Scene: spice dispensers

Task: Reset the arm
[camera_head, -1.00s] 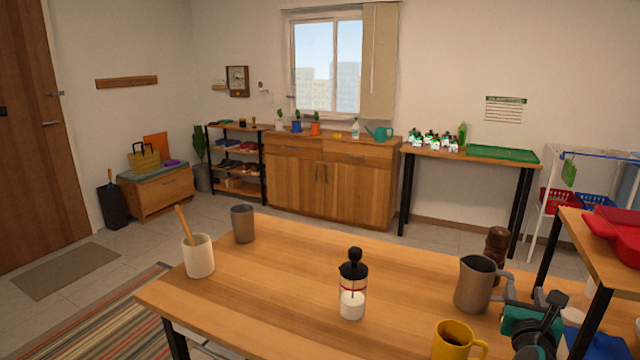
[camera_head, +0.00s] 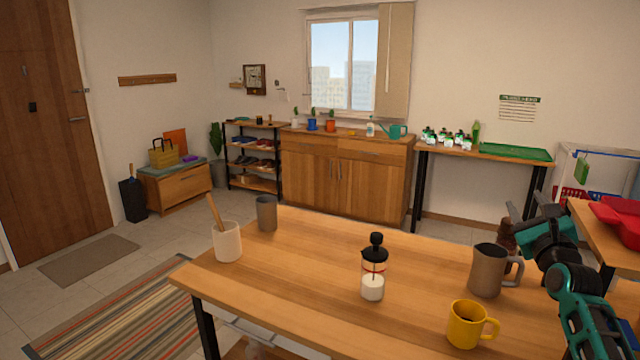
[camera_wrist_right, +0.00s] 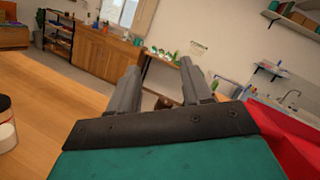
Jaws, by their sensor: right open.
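My right gripper (camera_head: 535,212) is raised at the right end of the wooden table (camera_head: 310,258), behind and right of the grey pitcher (camera_head: 486,270). In the right wrist view its two grey fingers (camera_wrist_right: 160,85) stand apart with nothing between them. The teal and black arm comes in from the lower right. The gripper partly hides a dark brown pepper mill (camera_head: 506,238). My left gripper is not in view.
The table bears a black-lidded glass dispenser (camera_head: 374,262), a yellow mug (camera_head: 466,325), a white crock (camera_head: 228,243) with a wooden handle and a grey cup (camera_head: 266,213). A red tray (camera_head: 618,222) lies close right of my arm.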

